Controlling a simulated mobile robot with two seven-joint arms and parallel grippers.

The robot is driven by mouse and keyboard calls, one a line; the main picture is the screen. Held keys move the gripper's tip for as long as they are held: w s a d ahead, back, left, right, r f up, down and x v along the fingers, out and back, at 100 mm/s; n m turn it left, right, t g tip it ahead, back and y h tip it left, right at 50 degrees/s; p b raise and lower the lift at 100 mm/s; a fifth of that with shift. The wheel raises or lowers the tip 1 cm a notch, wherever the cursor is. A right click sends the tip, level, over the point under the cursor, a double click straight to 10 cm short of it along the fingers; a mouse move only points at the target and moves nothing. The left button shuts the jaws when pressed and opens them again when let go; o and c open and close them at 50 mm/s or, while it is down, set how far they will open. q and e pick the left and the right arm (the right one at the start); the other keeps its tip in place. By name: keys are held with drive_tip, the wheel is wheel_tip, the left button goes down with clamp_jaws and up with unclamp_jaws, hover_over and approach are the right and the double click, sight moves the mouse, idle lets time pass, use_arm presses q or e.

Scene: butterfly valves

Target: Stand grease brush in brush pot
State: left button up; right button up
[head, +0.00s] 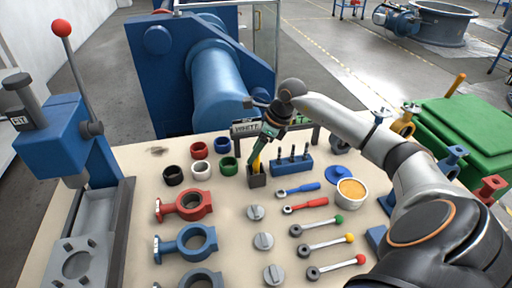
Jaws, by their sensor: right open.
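The brush pot (257,181) is a small dark square holder near the back middle of the workbench. The grease brush (256,163), with a yellow part showing, stands in the pot, leaning slightly right. My right gripper (265,144) reaches in from the right and points down just above the pot, by the brush's upper end. It is open. The wrist and fingers partly hide the brush's top, so contact is unclear. My left gripper is out of view.
A blue block (292,166) with dark upright pieces stands right of the pot. Coloured rings (229,165) lie to its left. A tub of tan grease (352,192), valve bodies (184,206) and levers (328,243) cover the bench. A press (62,150) stands at left.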

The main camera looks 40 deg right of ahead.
drive_tip(key=v, duration=1.2)
drive_tip(key=shift+r+b, duration=0.25)
drive_tip(key=shift+b, duration=0.1)
drive_tip(key=shift+s+f, duration=0.1)
drive_tip(key=shift+s, duration=0.05)
idle(0.4)
